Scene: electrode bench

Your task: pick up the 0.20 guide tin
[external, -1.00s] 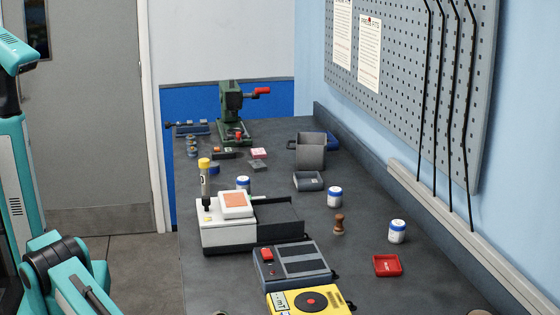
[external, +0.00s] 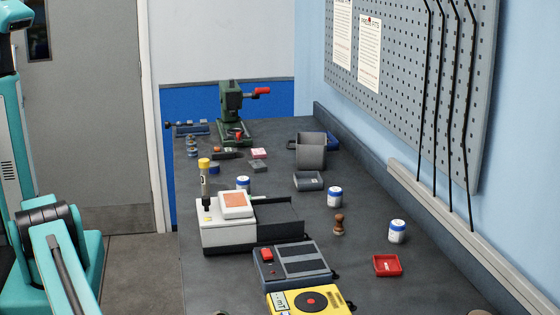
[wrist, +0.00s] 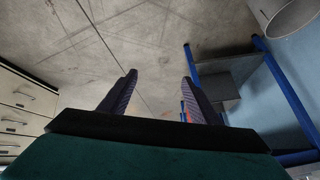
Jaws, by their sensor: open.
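I cannot read any label marking the 0.20 guide tin. Several small round tins (external: 192,146) stand at the far left edge of the bench in the external view, too small to tell apart. No tin shows in that view. The external view shows my teal arm at the left, clear of the bench, but not the gripper.
A white device (external: 225,235), a grey box (external: 295,264) and a yellow box (external: 311,302) crowd the near bench. A red tray (external: 387,265) lies right; a green press (external: 232,110) stands at the back. The wrist view shows drawers (wrist: 22,110) left and a blue frame (wrist: 285,85) right.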

